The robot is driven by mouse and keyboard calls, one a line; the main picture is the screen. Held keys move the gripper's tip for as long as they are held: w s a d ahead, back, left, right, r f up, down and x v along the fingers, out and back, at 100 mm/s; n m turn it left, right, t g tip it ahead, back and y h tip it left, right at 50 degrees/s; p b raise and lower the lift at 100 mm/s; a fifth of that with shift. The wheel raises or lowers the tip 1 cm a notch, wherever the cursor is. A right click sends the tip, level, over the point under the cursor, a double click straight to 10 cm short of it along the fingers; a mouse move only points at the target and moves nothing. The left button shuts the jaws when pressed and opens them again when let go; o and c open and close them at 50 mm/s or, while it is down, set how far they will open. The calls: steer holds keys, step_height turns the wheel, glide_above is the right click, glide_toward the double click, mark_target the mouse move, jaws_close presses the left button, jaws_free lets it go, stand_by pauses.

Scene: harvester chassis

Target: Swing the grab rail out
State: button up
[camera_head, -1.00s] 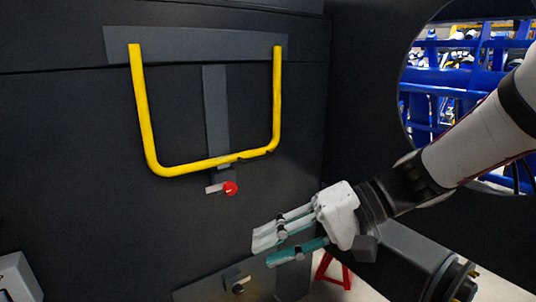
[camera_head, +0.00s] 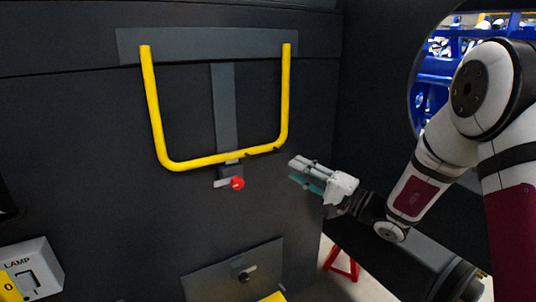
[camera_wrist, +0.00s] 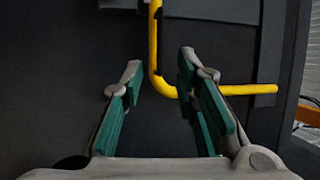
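The yellow U-shaped grab rail (camera_head: 208,161) hangs against the dark panel in the head view, its two legs rising to a grey strip. A small latch with a red knob (camera_head: 237,183) sits just below its bottom bar. My gripper (camera_head: 292,170) is to the right of the rail's lower right corner, apart from it. In the wrist view my gripper (camera_wrist: 158,75) has its two green-padded fingers spread wide, with nothing between the pads. The rail (camera_wrist: 154,45) shows beyond the fingertips, its bend between them and one bar passing behind the right finger.
A grey plate with a small handle (camera_head: 242,272) is low on the panel. A grey lamp switch box (camera_head: 30,268) is at the lower left. A red stand (camera_head: 342,262) is on the floor at lower right. The panel around the rail is clear.

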mark_target(269, 155)
steer(key=p+x, duration=0.1)
steer(key=x, duration=0.9)
steer(key=shift+w+a+r, duration=0.1)
steer(key=shift+w+a, duration=0.05)
steer(key=shift+a, duration=0.1)
steer(key=shift+c, duration=0.3)
jaws_close()
